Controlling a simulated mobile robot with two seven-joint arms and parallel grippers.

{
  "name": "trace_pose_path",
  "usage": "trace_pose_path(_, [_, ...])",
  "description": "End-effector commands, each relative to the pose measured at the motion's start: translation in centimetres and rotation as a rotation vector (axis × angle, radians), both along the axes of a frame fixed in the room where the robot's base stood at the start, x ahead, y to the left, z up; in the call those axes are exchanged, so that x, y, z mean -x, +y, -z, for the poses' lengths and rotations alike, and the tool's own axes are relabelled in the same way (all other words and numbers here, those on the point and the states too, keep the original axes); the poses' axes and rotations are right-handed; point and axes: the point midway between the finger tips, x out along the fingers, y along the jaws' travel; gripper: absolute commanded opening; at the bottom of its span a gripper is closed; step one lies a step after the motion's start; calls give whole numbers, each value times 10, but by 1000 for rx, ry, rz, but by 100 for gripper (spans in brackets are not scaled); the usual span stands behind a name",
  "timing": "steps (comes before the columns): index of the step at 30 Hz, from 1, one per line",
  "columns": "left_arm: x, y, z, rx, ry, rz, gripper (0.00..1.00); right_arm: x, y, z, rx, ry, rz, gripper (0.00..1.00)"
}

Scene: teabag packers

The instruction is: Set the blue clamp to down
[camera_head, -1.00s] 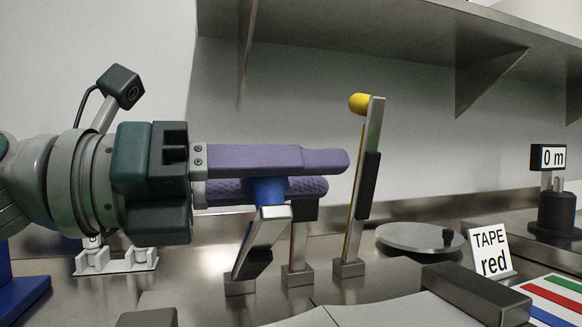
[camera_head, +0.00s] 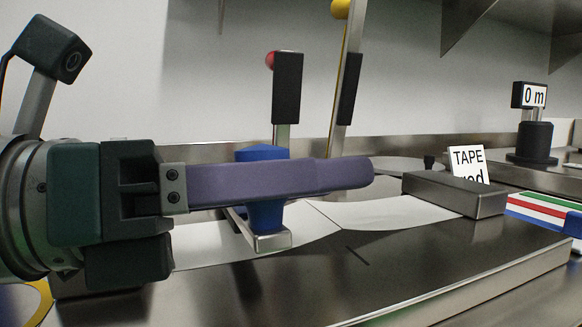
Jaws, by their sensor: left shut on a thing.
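The blue clamp's lever (camera_head: 268,241) is a metal bar that now lies low, with its near end pointing toward me. Its blue knob (camera_head: 265,214) shows just below the purple finger. My left gripper (camera_head: 335,178) comes in from the left, shut on the blue knob; its upper finger hides most of the lever and the other finger. A blue block (camera_head: 262,153) shows just behind the finger; I cannot tell whether it belongs to the clamp. My right gripper is not in view.
The red-knobbed lever (camera_head: 287,88) and the yellow-knobbed lever (camera_head: 348,88) stand upright behind the gripper. A pale strip (camera_head: 385,213) runs to a dark metal block (camera_head: 455,194). The front metal surface is clear.

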Motion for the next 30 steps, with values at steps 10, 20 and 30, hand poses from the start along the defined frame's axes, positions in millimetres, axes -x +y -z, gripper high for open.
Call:
trace_pose_path(10, [1,0,3,0,16,3,48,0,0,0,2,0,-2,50])
trace_pose_path(20, [0,0,1,0,7,1,68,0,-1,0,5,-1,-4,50])
trace_pose_path(30, [10,32,5,-4,9,-3,68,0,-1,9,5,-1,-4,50])
